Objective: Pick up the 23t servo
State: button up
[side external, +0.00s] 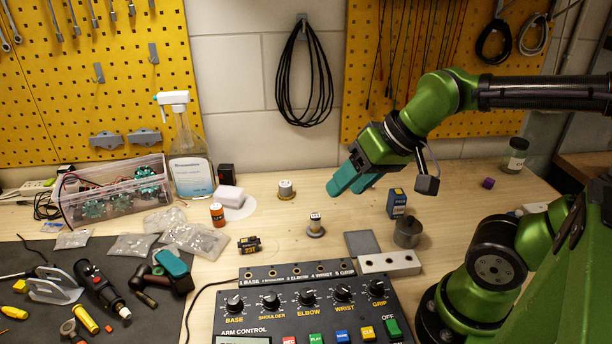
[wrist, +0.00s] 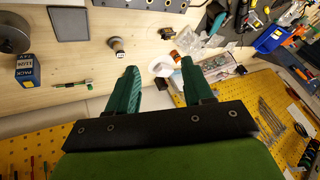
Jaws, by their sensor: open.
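A small black servo with a yellow-orange label (side external: 249,245) lies on the wooden bench, left of centre in the side view, just behind the control box. I cannot read its tooth count.
A blue box (side external: 397,203) and grey cylinder (side external: 407,232) stand right. The control box (side external: 308,310) fills the front.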

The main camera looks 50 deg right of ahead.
jog(key=w+a+f+n+g, duration=0.2)
jog(key=w+n+g, duration=0.15)
jog(key=w, duration=0.65)
jog(key=n+g+h, duration=0.2)
jog(key=n+g, duration=0.1)
jog(key=n, duration=0.8)
send_over(247, 240)
notch_tip(247, 240, down, 4)
jog(key=f, duration=1)
jog(key=shift+s+d+f, duration=0.25)
jog(key=shift+s+f, duration=0.05)
jog(key=shift+f, duration=0.05)
jog(key=f, duration=0.5)
jog(key=shift+w+a+f, duration=0.25)
jog(key=shift+f, duration=0.05)
grip_shut()
